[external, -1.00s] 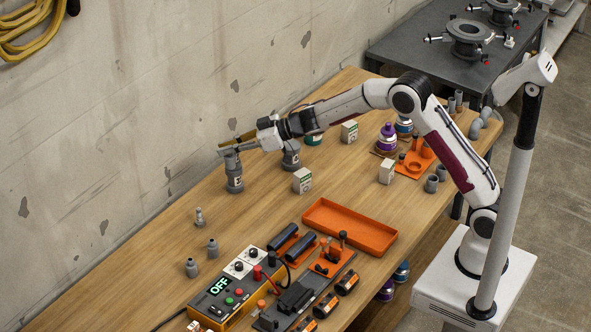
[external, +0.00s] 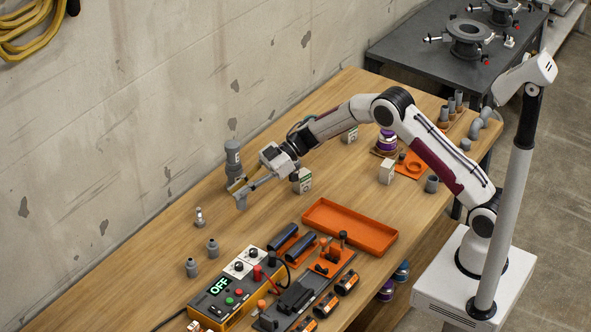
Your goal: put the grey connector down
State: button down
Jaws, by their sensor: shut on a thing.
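My gripper (external: 239,188) is low over the left part of the wooden bench, in front of a grey bottle. It is shut on a small grey piece, the grey connector (external: 241,203), whose lower end hangs below the fingers. The fingers hide its upper part. I cannot tell whether its lower end touches the bench top.
The grey bottle (external: 233,158) stands close behind the gripper. A white box (external: 304,181) stands to its right. An orange tray (external: 349,250) and a power supply reading OFF (external: 220,311) lie nearer. Bare wood (external: 252,228) lies between the gripper and the power supply.

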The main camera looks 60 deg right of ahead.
aim_at(239, 208)
dwell(0.4)
jog(key=shift+s+a+r, duration=0.1)
jog(key=shift+a+r, duration=0.2)
jog(key=shift+a, duration=0.05)
jog(key=m+t+h, duration=0.1)
jog(key=m+t, duration=0.1)
jog(key=r+m+t+h, duration=0.1)
jog(key=m+t, duration=0.1)
jog(key=shift+r+h, duration=0.1)
jog(key=shift+h, duration=0.2)
jog(key=shift+w+d+m, duration=0.25)
jog(key=shift+m, duration=0.05)
jog(key=shift+f, duration=0.3)
jog(key=shift+f, duration=3)
